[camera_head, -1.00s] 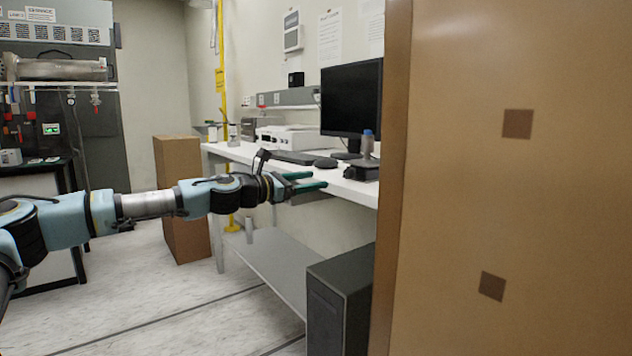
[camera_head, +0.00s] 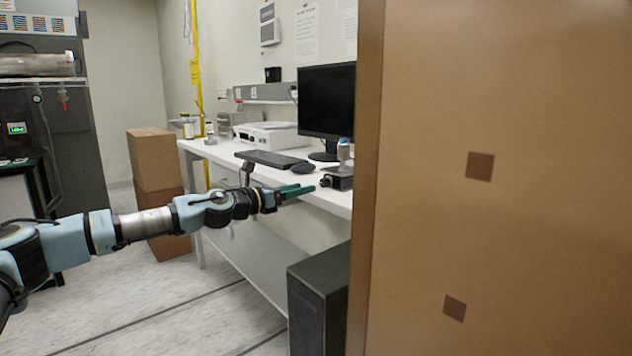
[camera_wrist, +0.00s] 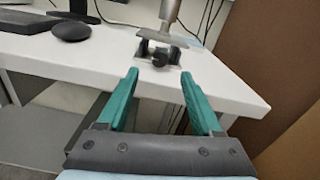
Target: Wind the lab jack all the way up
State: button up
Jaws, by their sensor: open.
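The lab jack (camera_head: 341,181) is a low dark device near the front edge of the white bench (camera_head: 333,201). A bottle with a blue cap (camera_head: 344,152) stands on it. In the wrist view the jack (camera_wrist: 164,46) shows ahead with its dark knob (camera_wrist: 159,60) facing me. My gripper (camera_head: 307,189) is open and empty. Its two green fingers (camera_wrist: 158,93) point toward the knob, short of it and apart from the jack. The jack's lift mechanism is too small to make out.
A mouse (camera_head: 303,168), keyboard (camera_head: 268,159) and monitor (camera_head: 327,100) are on the bench left of and behind the jack. A dark computer case (camera_head: 318,300) is below the bench.

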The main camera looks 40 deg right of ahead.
aim_at(322, 182)
jog(key=d+p, duration=0.1)
jog(key=d, duration=0.5)
jog(key=shift+s+d, duration=0.1)
jog(key=shift+s, duration=0.1)
grip_shut()
dwell(0.3)
